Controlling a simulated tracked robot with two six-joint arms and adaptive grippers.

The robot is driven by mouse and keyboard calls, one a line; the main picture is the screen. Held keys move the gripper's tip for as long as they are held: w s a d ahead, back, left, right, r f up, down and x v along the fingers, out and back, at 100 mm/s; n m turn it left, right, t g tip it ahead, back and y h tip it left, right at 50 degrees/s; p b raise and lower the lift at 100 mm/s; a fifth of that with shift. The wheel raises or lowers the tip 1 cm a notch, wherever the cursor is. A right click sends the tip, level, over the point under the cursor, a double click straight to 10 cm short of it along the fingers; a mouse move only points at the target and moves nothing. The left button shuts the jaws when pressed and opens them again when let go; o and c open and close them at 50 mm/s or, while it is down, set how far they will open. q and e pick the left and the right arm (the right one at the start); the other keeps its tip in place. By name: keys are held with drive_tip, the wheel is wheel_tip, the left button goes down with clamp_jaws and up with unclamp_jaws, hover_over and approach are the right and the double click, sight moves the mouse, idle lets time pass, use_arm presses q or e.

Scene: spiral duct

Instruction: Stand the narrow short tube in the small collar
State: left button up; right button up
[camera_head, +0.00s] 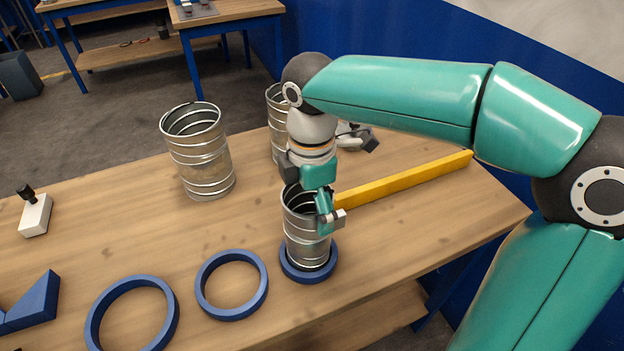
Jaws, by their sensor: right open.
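The narrow short tube (306,247), ribbed silver metal, stands upright at the front right of the table. Its lower end is inside the small collar (294,273), a blue ring lying flat on the wood. The collar's rim shows around the tube's foot. My right gripper (323,205) is over the tube's top rim from above, with its jaws open. One fingertip shows at the right side of the rim; the other is partly hidden, and I cannot tell whether either touches the metal. My left gripper is not in view.
Two more blue rings, one mid-sized (203,290) and one larger (92,326), lie to the left. A wider ribbed tube (203,165) stands behind; another (276,125) is partly hidden by my arm. A yellow bar (410,181) lies right. A white block (36,216) sits far left.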

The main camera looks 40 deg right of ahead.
wheel_tip(320, 180, up, 11)
drive_tip(key=shift+r, duration=0.15)
idle(0.7)
